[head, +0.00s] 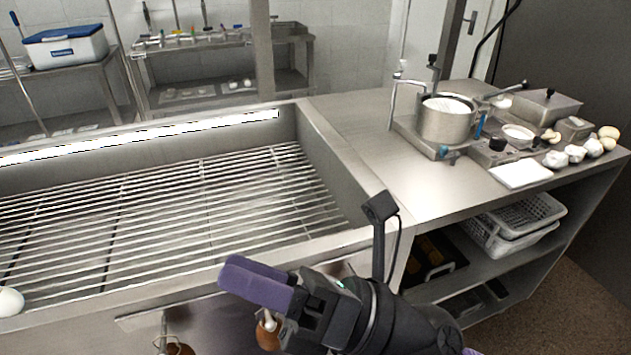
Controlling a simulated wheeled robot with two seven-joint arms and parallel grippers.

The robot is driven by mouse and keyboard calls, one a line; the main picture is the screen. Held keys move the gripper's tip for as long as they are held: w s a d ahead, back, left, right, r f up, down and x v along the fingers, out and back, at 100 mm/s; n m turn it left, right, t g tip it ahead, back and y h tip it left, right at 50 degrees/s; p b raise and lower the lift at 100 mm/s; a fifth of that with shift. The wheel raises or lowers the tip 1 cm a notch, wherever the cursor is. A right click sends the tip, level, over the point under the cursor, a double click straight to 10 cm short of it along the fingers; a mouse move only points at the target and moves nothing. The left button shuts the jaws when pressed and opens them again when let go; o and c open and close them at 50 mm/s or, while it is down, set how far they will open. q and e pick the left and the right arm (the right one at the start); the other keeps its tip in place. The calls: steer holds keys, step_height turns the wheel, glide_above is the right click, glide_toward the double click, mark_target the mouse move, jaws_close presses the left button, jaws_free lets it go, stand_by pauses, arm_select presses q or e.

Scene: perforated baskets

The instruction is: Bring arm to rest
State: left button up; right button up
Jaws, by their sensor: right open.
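My right gripper (243,278) is in front of the steel sink unit at the bottom centre, with its purple fingers pointing left. It is open, and no held object shows between its fingers. My right arm comes in from the bottom right. My left gripper is out of view. Perforated baskets (515,228), light grey and stacked, sit on the shelf under the counter at the right, apart from my gripper.
The sink's barred rack (200,205) is mostly bare, with a white round object (10,301) at its left end. The counter (365,125) holds a steel pot (446,122), a white board (521,173) and several pale round items. Its left part is clear.

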steer(key=w+d+f+m+t+h, duration=0.3)
steer(key=w+d+m+t+h, duration=0.4)
steer(key=m, duration=0.7)
steer(key=w+d+f+m+t+h, duration=0.2)
steer(key=d+m+t+h, duration=0.2)
steer(key=m+t+h, duration=0.8)
steer(key=s+d+f+m+g+h, duration=0.1)
steer(key=d+f+m+g+h, duration=0.1)
steer(key=d+f+m+g, duration=0.3)
steer(key=s+d+f+m+g+h, duration=0.2)
steer(key=f+m+g, duration=0.1)
steer(key=f+m, duration=0.4)
steer(key=s+d+f+m+g, duration=0.2)
steer(key=s+f+m+g, duration=0.1)
steer(key=s+f+g, duration=1.05)
steer(key=s+d+f, duration=0.1)
steer(key=s+f, duration=0.2)
steer(key=f, duration=0.5)
steer(key=s+f, duration=0.3)
steer(key=f, duration=0.5)
steer(key=s+d+f, duration=0.2)
steer(key=s+f, duration=0.3)
steer(key=s, duration=0.3)
steer(key=s+d+f+g, duration=0.1)
steer(key=s+d+f, duration=0.2)
steer(key=s+f, duration=0.2)
steer(key=s, duration=0.3)
steer(key=shift+d+f, duration=0.25)
